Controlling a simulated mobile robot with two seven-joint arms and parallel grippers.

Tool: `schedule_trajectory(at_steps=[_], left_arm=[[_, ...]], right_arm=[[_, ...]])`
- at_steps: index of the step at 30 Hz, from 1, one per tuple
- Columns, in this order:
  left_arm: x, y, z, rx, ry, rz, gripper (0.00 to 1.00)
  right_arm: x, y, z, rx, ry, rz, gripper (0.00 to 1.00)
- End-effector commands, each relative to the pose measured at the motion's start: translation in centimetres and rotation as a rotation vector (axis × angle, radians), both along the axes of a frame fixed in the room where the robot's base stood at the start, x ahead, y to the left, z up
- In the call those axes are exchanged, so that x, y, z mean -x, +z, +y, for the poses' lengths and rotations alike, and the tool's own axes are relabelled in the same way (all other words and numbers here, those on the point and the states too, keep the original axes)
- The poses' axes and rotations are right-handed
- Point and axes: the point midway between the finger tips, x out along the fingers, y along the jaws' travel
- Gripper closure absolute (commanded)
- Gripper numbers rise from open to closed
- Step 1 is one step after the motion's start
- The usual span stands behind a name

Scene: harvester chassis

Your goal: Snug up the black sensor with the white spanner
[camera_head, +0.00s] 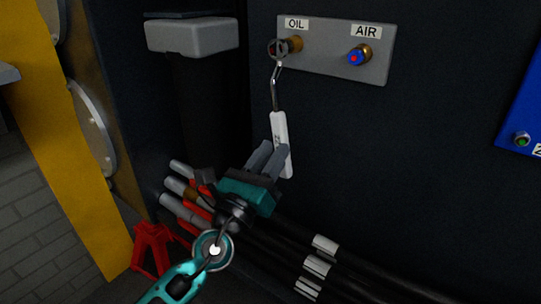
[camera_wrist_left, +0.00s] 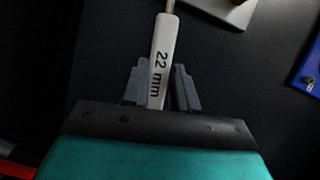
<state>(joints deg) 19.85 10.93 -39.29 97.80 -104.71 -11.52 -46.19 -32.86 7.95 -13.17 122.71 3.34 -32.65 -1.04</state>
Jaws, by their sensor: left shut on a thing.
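My left gripper (camera_head: 271,150) is shut on the white handle of the spanner (camera_head: 280,133). In the left wrist view the handle (camera_wrist_left: 162,55), marked "22 mm", stands between the fingers (camera_wrist_left: 160,82). The spanner's bent metal shaft runs up to a ring end at the OIL fitting. The black sensor (camera_head: 280,48) shows dark inside or behind the ring, with its brass part (camera_head: 294,44) to the right. I cannot tell whether the ring is fully around the sensor or just in front of it. My right gripper is not in view.
The grey panel (camera_head: 330,62) carries OIL and AIR labels. A blue sensor with a red centre (camera_head: 354,58) sits under AIR. A grey block (camera_head: 192,37) juts out at the left. Hoses with metal ends (camera_head: 180,188) and a red stand (camera_head: 153,247) are below.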

Motion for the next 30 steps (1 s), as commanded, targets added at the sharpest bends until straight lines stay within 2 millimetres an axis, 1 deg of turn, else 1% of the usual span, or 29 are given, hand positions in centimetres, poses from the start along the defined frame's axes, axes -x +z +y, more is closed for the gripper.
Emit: schedule_trajectory(at_steps=[24,30], left_arm=[[-1.9,0.1,-1.4,0.002,0.001,-0.002,1.0],[-2.0,0.2,-1.5,0.002,0.001,-0.002,1.0]], right_arm=[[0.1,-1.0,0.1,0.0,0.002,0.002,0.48],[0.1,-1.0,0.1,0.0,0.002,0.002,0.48]])
